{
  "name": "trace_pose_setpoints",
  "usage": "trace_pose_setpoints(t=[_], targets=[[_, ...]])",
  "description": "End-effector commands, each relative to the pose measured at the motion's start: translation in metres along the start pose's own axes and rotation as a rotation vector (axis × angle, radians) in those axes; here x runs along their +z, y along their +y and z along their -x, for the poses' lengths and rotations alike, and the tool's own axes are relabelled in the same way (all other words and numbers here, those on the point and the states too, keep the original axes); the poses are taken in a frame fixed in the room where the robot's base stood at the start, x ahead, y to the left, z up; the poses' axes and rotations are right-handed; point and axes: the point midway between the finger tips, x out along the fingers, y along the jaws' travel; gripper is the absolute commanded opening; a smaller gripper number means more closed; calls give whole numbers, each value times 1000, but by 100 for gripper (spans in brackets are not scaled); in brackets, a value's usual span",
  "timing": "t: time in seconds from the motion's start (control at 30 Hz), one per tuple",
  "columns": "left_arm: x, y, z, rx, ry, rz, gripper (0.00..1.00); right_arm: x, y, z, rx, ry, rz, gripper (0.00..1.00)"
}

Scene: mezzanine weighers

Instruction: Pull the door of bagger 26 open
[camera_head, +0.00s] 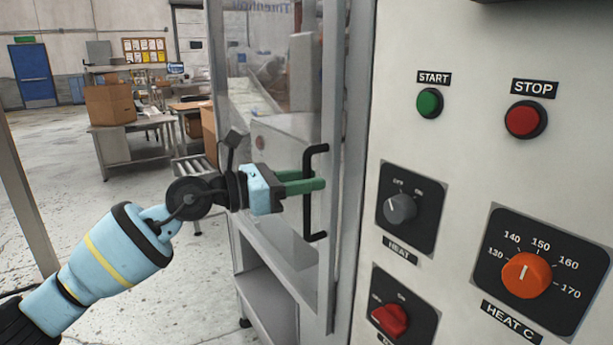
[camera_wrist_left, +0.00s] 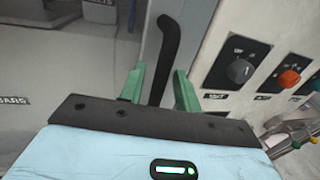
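The door (camera_head: 281,120) is a clear panel in a grey metal frame, left of the pale control panel; it looks shut against the machine. A black bar handle (camera_head: 308,226) stands upright on its right edge. The handle also shows in the left wrist view (camera_wrist_left: 172,40). My left gripper (camera_head: 322,184) has green fingers and reaches the handle from the left. In the left wrist view the handle is between the two fingers (camera_wrist_left: 160,85), with a visible gap on each side. The fingers are open. No bagger number is readable. My right gripper is not seen.
The control panel (camera_head: 460,140) carries a green START button (camera_head: 429,103), a red STOP button (camera_head: 525,119), a grey HEAT knob (camera_head: 400,208), an orange HEAT C dial (camera_head: 527,275) and a red switch (camera_head: 390,319). Tables with cardboard boxes (camera_head: 110,104) stand far left. Floor at left is open.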

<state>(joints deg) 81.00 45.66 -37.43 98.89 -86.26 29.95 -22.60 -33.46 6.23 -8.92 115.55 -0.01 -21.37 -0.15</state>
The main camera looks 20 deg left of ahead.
Motion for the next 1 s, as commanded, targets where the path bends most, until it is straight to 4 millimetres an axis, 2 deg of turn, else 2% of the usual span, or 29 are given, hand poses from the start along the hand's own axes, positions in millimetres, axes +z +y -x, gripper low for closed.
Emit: trace_pose_setpoints(t=[0.37, 0.6, 1.0], targets=[[0, 0, -6, 0, 0, 0, 33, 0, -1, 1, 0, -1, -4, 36], [0, 0, -6, 0, 0, 0, 1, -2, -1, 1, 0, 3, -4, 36], [-1, 0, -3, -4, 0, 0, 0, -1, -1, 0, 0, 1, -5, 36]])
